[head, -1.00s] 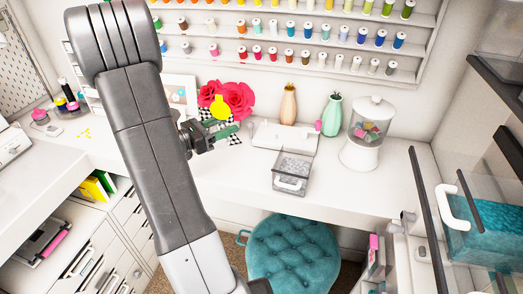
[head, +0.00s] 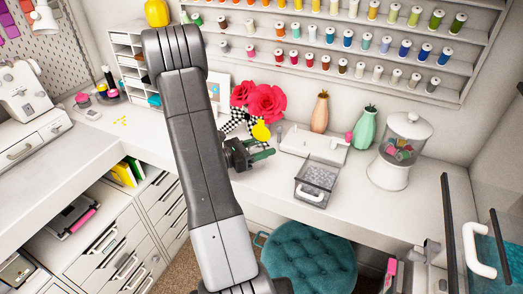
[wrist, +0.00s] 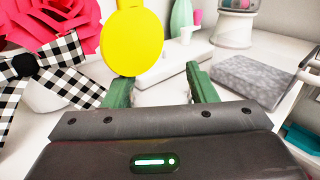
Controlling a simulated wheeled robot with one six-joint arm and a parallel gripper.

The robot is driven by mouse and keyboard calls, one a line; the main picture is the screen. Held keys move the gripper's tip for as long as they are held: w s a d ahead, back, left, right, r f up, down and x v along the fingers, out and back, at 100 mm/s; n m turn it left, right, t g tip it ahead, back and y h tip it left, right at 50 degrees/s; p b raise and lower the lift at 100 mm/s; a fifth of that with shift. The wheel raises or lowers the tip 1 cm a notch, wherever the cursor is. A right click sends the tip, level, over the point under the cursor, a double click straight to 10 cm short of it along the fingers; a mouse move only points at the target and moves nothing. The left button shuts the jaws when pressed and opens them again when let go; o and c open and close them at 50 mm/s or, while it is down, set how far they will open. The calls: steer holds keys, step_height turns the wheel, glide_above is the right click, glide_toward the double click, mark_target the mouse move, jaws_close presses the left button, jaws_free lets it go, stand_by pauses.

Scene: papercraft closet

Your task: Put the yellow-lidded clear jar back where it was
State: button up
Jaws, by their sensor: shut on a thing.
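The jar's round yellow lid (wrist: 137,40) stands up large above my gripper in the wrist view. It also shows as a small yellow shape in the head view (head: 261,132). A pale clear body (wrist: 160,95) shows between the green fingers below the lid, mostly hidden by my gripper's front. My gripper (wrist: 165,92) is shut on the jar. In the head view my gripper (head: 262,154) is over the white desk, just below the pink roses. I cannot tell whether the jar touches the desk.
Pink roses (head: 264,98) with a checkered bow (wrist: 60,90) stand close by on the left. A white box (head: 313,147), a grey mesh tray (head: 317,182), a peach vase (head: 320,112), a green vase (head: 364,130) and a domed jar (head: 405,140) stand to the right. A teal stool (head: 308,257) is below.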

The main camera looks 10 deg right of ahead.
steer(key=shift+f, duration=0.8)
steer(key=shift+f, duration=0.2)
steer(key=o, duration=1)
steer(key=shift+r, duration=0.1)
steer(key=shift+r, duration=0.2)
steer(key=shift+a+f, duration=0.15)
steer(key=shift+a, duration=0.15)
steer(key=b+v, duration=0.3)
steer(key=v, duration=0.8)
steer(key=shift+s+a, duration=0.15)
steer(key=shift+s, duration=0.1)
